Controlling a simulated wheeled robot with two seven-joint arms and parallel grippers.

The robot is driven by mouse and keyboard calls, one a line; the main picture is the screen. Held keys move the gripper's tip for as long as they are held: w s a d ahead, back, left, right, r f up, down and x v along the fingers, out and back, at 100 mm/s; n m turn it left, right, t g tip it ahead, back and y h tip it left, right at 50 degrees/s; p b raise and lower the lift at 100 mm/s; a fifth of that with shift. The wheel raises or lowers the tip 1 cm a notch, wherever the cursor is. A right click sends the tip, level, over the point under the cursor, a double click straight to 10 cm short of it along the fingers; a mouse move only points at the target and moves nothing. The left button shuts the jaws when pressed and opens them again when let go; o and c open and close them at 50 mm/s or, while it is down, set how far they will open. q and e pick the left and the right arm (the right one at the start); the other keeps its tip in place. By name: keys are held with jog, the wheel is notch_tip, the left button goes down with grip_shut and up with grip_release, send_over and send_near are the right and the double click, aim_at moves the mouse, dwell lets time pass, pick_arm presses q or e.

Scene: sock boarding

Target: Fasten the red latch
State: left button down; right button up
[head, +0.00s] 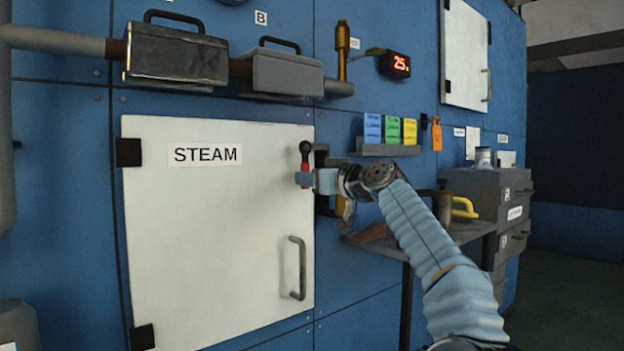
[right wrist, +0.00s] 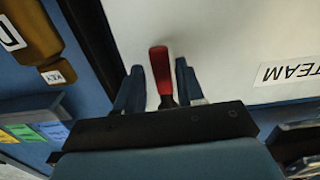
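The white door (head: 215,245) labelled STEAM sits flat against the blue wall panel and looks closed. The red latch (head: 304,168) is at its upper right edge, upright, with a black knob on top. My right gripper (head: 305,179) is at the latch, partly covering it. In the right wrist view the red latch handle (right wrist: 160,70) stands between the two blue fingers of my right gripper (right wrist: 160,88), with narrow gaps showing on both sides. The fingers look open around it. The latch's lower part is hidden by the gripper. My left gripper is not in view.
A shelf with coloured cards (head: 391,149) is on the right, above a side table and grey cabinet (head: 490,195). Pipework with grey boxes (head: 285,73) runs above the door.

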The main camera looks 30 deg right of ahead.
jog(key=shift+o, duration=0.6)
jog(key=s+d+b, duration=0.1)
jog(key=s+b, duration=0.3)
jog(key=s, duration=0.9)
jog(key=shift+s, duration=0.4)
